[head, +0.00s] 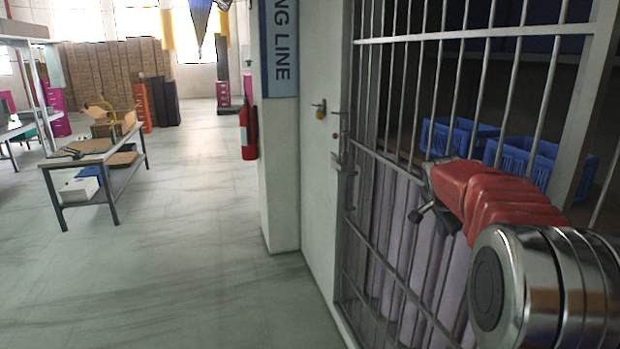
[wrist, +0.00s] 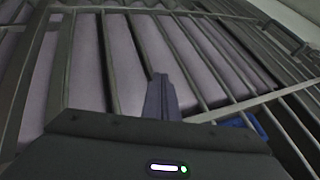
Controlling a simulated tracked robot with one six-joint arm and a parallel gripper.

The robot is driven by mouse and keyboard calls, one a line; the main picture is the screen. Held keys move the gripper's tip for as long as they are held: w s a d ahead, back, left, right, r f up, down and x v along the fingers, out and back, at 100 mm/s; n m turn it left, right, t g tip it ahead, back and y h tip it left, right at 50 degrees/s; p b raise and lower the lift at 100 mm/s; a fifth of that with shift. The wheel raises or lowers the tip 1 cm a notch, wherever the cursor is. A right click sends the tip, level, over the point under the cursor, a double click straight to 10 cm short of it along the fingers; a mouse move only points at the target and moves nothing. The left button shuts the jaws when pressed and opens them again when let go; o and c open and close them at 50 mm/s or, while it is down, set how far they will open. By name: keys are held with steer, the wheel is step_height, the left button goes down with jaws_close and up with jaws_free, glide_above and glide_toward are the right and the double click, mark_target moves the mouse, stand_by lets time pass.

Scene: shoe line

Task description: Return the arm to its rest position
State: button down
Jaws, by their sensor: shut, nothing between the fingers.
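My arm, with red and silver links, reaches in from the right in the head view. My gripper (head: 420,214) is at its far end, dark and small, in front of the barred metal gate (head: 352,240). In the wrist view my gripper (wrist: 161,92) shows its fingers together, with nothing between them. The gate's bars (wrist: 105,60) fill the wrist view, with pale lilac rolls or panels (wrist: 85,65) behind them. I cannot tell whether the gripper touches the bars.
Blue crates (head: 455,137) stand behind the bars. A padlock (head: 320,113) hangs on the white door or wall panel beside the gate. A red fire extinguisher (head: 248,130) hangs on the pillar. A workbench (head: 60,160) stands at the left. The grey floor (head: 190,230) between is clear.

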steer(key=s+a+f+n+g+y, duration=0.2)
steer(key=s+a+f+n, duration=0.35)
steer(key=s, duration=0.25)
steer(key=s+a+n+y, duration=0.1)
steer(key=s+a+n, duration=0.2)
steer(key=s+a, duration=0.3)
steer(key=s+a+r+n+t, duration=0.1)
steer(key=s+a+n, duration=0.3)
steer(key=s, duration=1.1)
steer(key=s+a+n+y, duration=0.1)
steer(key=s+a+n, duration=0.2)
steer(key=s+a, duration=0.6)
steer(key=shift+s+a+r+t+y, duration=0.3)
steer(key=shift+s+a+t, duration=0.1)
steer(key=shift+s, duration=0.25)
steer(key=shift+w, duration=0.2)
